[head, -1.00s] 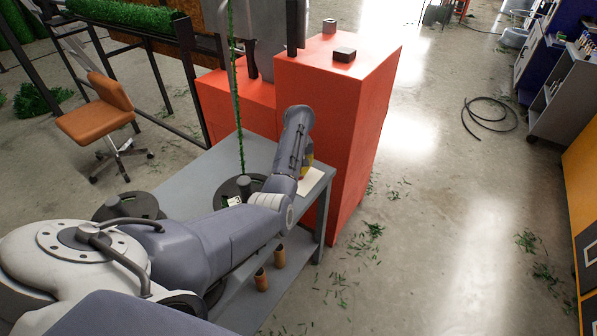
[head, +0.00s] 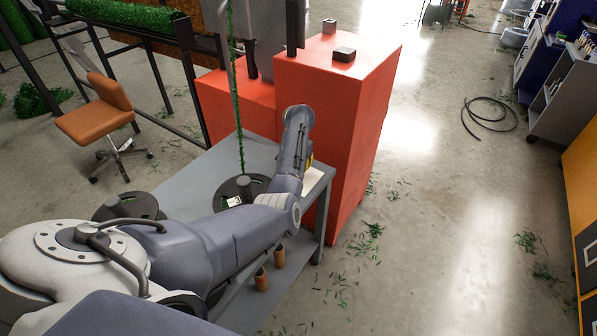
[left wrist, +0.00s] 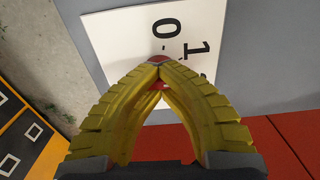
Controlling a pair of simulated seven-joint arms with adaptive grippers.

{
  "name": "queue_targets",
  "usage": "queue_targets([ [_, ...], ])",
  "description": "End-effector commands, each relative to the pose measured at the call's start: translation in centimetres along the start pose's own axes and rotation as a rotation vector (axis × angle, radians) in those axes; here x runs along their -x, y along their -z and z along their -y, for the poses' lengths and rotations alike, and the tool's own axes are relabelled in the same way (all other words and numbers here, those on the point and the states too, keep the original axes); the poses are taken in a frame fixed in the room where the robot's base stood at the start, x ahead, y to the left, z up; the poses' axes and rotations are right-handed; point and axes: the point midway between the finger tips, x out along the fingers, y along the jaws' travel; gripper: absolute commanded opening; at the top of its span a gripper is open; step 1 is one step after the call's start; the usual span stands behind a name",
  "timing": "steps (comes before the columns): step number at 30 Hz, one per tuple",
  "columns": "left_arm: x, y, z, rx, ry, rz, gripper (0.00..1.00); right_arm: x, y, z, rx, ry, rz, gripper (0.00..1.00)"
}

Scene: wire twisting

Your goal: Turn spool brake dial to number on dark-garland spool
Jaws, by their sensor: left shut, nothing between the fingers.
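My left gripper (left wrist: 158,63) has yellow ribbed fingers, closed to a point over a white card (left wrist: 124,43) in the left wrist view. The card carries black numerals; a 0 and a 1 show, and the rest is covered. A small red patch shows at the fingertips; I cannot tell whether it belongs to a dial. In the head view the card (head: 317,180) lies on the grey table beside the red cabinet, and my forearm hides most of the gripper. My right gripper is not in view.
A second dark spool (head: 125,206) is at the left of the table (head: 196,172). The tall red cabinet (head: 335,110) stands close at the table's right. Brown cylinders (head: 279,256) are on the lower shelf. Open floor lies to the right.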

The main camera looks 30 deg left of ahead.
Motion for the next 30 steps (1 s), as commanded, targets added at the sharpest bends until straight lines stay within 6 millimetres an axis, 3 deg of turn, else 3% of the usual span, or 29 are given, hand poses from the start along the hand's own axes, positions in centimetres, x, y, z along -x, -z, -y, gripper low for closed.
queue_targets([
  [30,-0.43,-0.27,0.04,-0.955,-0.006,0.009,0.00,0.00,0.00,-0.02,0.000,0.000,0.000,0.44],
])
